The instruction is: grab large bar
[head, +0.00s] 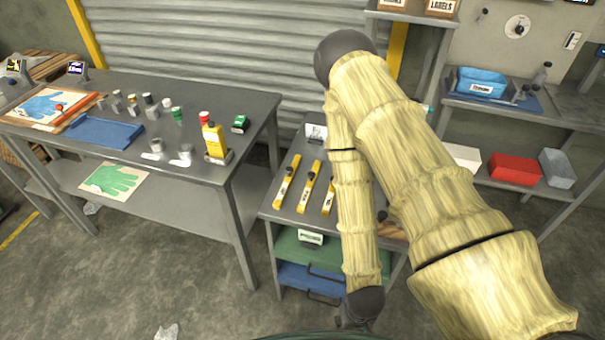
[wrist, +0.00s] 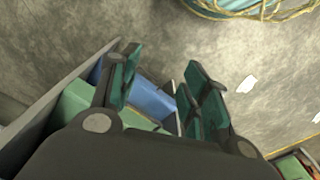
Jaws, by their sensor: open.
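Several yellow bars with dark knobs lie side by side on the top of the small grey cart in the head view. The left bar (head: 285,184) and the middle bar (head: 309,187) show fully. The right bar (head: 328,200) is partly hidden behind my arm, so I cannot tell which is the largest. My gripper (wrist: 160,82) is open and empty in the wrist view, with teal finger pads. It hangs low in front of the cart, apart from the bars. No bar shows in the wrist view.
The cart has a green drawer (head: 301,250) and a blue drawer (head: 300,279) below its top. A grey workbench (head: 75,88) with bottles and small parts stands left. Shelves with a red box (head: 515,170) stand right. Concrete floor lies open in front.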

